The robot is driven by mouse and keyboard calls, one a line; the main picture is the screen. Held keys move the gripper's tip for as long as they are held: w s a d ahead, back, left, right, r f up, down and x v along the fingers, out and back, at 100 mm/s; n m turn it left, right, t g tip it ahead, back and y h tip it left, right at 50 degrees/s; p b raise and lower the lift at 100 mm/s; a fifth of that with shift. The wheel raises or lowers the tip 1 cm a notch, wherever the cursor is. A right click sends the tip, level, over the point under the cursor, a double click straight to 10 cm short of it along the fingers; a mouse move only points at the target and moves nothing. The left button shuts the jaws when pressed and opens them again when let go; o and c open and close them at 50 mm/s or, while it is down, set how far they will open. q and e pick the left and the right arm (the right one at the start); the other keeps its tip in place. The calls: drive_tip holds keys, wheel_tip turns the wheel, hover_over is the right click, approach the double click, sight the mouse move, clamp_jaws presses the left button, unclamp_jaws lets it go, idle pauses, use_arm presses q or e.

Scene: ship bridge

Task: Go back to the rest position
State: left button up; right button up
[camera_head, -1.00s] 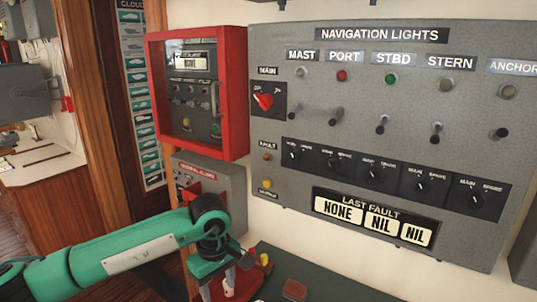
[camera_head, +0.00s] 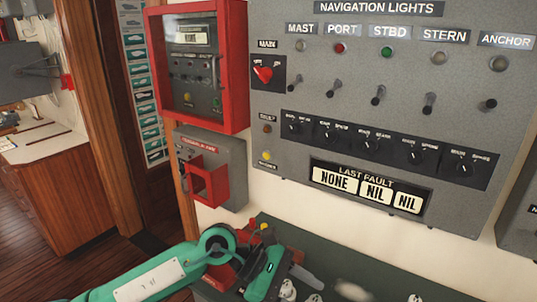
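My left arm comes in from the lower left in the head view. Its green and black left gripper (camera_head: 285,283) is low in the picture, over or in front of a dark green shelf (camera_head: 330,258). Its fingers are small and partly hidden at the lower edge, so I cannot tell whether they are open or whether anything is between them. My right gripper is not in view.
The grey navigation lights panel (camera_head: 400,115) fills the upper right. Left of it are a red-framed box (camera_head: 238,65) and a grey box with a red guard (camera_head: 208,188). Several small whitish items lie along the bottom edge. Wooden floor (camera_head: 100,270) shows at left.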

use_arm(q)
wheel_tip(320, 180, up, 12)
drive_tip(key=w+a+f+n+t+h, duration=0.1)
drive_tip(key=n+t+h, duration=0.85)
drive_tip(key=n, duration=0.65)
drive_tip(key=w+a+f+n+t+y, duration=0.1)
drive_tip(key=w+a+n+t+y, duration=0.25)
drive_tip(key=n+t, duration=0.4)
drive_tip(key=w+a+f+n+t+y, duration=0.1)
drive_tip(key=w+a+n+t+y, duration=0.3)
drive_tip(key=n, duration=0.6)
drive_tip(key=s+a+f+n+y, duration=0.3)
drive_tip(key=a+f+n+y, duration=1)
drive_tip(key=n, duration=0.3)
drive_tip(key=s+a+f+n+g, duration=0.4)
drive_tip(key=s+f+g, duration=0.3)
drive_tip(key=s+f, duration=0.4)
drive_tip(key=s+a+f+n+g, duration=0.4)
drive_tip(key=s+f+g, duration=0.4)
drive_tip(key=s, duration=0.4)
drive_tip(key=s+a+f+x, duration=0.1)
drive_tip(key=s+x, duration=0.2)
drive_tip(key=x, duration=1.3)
drive_tip(key=s+a+f+x, duration=0.1)
drive_tip(key=s+a+x, duration=0.15)
drive_tip(key=x, duration=1.25)
drive_tip(key=s+a+f+g+y, duration=0.1)
drive_tip(key=s+a+f, duration=0.2)
drive_tip(key=s+f, duration=1.6)
drive_tip(key=shift+s, duration=0.9)
